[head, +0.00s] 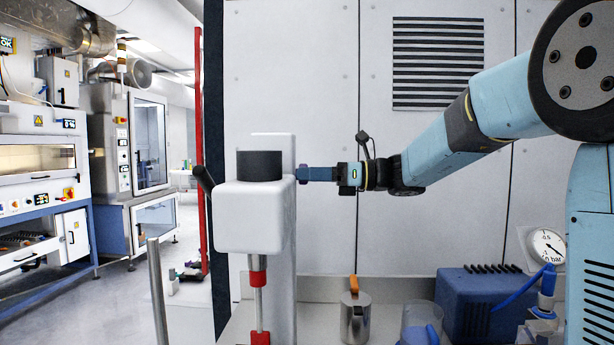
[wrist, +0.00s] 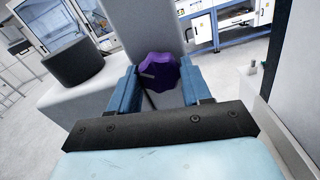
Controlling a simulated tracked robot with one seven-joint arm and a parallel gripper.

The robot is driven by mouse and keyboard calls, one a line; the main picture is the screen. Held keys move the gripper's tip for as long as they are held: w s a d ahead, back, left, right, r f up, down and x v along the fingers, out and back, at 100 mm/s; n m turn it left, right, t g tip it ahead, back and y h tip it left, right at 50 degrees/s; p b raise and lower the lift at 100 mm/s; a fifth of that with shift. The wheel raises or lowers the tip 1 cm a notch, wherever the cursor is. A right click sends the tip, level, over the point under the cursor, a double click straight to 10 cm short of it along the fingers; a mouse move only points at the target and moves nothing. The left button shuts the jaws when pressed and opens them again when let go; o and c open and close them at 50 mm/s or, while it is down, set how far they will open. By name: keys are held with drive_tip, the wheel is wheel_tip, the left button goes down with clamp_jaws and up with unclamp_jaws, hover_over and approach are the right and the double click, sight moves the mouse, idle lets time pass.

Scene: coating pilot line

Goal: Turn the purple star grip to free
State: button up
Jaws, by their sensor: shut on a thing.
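The purple star grip (wrist: 160,73) sits between the two blue fingers of my gripper (wrist: 161,90) in the wrist view. A short pale line shows on its face at the left. My gripper is shut on it. In the head view my gripper (head: 318,174) reaches in from the right to the side of the white stirrer-like unit (head: 248,219). There the purple grip shows only as a small dark sliver at the fingertips. I cannot read any free or locked marking.
A black cylinder (head: 260,165) tops the white unit, with a black lever (head: 203,179) at its left. A panelled wall is behind.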

drive_tip(key=n, duration=0.9)
drive_tip(key=shift+f+n, duration=0.2)
drive_tip(key=shift+n, duration=0.1)
drive_tip(key=o, duration=1.3)
drive_tip(key=shift+w+r, duration=0.1)
drive_tip(key=d, duration=0.6)
drive_tip(key=shift+r, duration=0.1)
drive_tip(key=shift+c, duration=0.4)
